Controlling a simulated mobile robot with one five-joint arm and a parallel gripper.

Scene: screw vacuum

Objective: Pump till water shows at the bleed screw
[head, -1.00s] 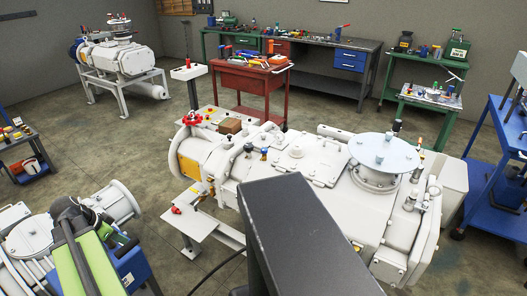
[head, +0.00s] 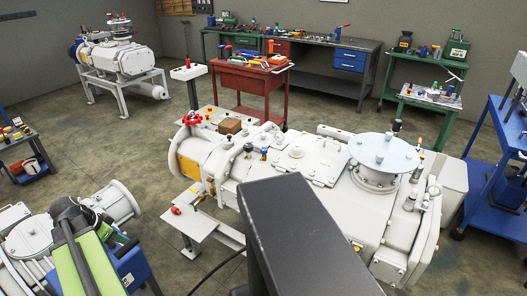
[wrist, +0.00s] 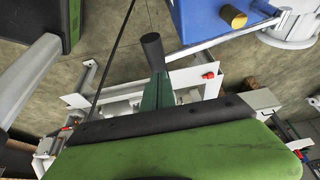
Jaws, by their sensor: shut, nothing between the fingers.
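The large white screw vacuum machine (head: 320,180) stands in the middle of the head view with a round pale flange (head: 386,151) on top. I cannot single out the bleed screw, and I see no water. In the wrist view, my gripper's green body with its black front edge (wrist: 155,124) fills the bottom. It is shut and empty; its fingertips are hard to make out. A black cylindrical grip (wrist: 152,50) lies just beyond, in line with a dark green bar (wrist: 158,92). I cannot tell whether they touch my gripper.
A white stand plate (head: 200,226) carries a small red part (head: 176,210). A blue box (head: 132,268) is at lower left, and its yellow cap shows in the wrist view (wrist: 233,16). A red tool cart (head: 252,82) stands behind. Floor at left centre is clear.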

